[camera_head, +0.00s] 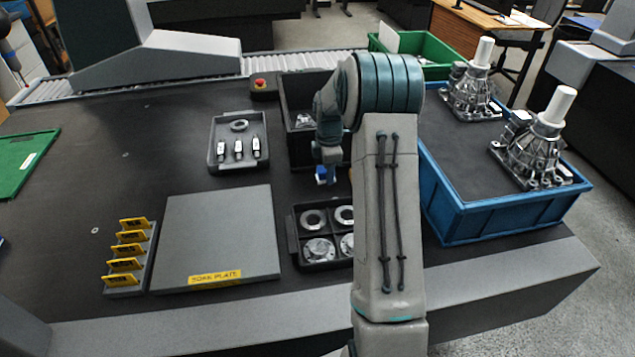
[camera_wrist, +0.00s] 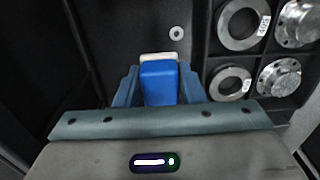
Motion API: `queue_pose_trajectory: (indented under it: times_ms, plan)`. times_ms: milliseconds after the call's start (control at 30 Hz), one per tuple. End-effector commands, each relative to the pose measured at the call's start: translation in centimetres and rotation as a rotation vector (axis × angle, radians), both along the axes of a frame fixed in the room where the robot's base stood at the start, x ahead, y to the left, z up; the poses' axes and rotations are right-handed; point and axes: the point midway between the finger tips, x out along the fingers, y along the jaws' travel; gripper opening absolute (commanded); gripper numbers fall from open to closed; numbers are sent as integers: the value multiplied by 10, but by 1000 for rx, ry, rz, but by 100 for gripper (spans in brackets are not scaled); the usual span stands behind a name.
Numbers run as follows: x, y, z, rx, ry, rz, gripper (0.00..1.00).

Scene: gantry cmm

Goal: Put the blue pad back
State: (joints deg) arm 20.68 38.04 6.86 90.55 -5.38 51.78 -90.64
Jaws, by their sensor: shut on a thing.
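The blue pad (camera_wrist: 158,84) is between the fingers of my gripper (camera_wrist: 158,80) in the wrist view. It is a small blue block with a pale strip along its far edge. My gripper is shut on it. In the head view the blue pad (camera_head: 321,174) shows small below my gripper (camera_head: 326,170), between the black bin and the tray of metal rings. It appears held above the dark table; the exact height is hard to tell. My arm hides part of the area to its right.
A black tray with rings and flanges (camera_head: 298,262) lies just in front. A black bin (camera_head: 292,152) stands behind. A grey tray with probes (camera_head: 214,166), a grey soak plate (camera_head: 218,232), a yellow tag rack (camera_head: 150,262) and a blue crate (camera_head: 500,215) with castings stand around.

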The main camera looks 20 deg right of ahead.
Motion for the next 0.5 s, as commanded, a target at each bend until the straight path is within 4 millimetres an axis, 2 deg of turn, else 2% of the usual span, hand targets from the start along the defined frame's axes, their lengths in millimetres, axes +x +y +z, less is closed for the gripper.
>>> queue_pose_trajectory:
  times_ms: [100, 200, 367, 500]
  plan:
    - [18, 12, -13, 0, 0, 0, 17]
    - [26, 17, -19, 0, 0, -1, 17]
    - [29, 20, -26, 0, 1, -4, 17]
    - [29, 20, -45, 1, 4, -3, 17]
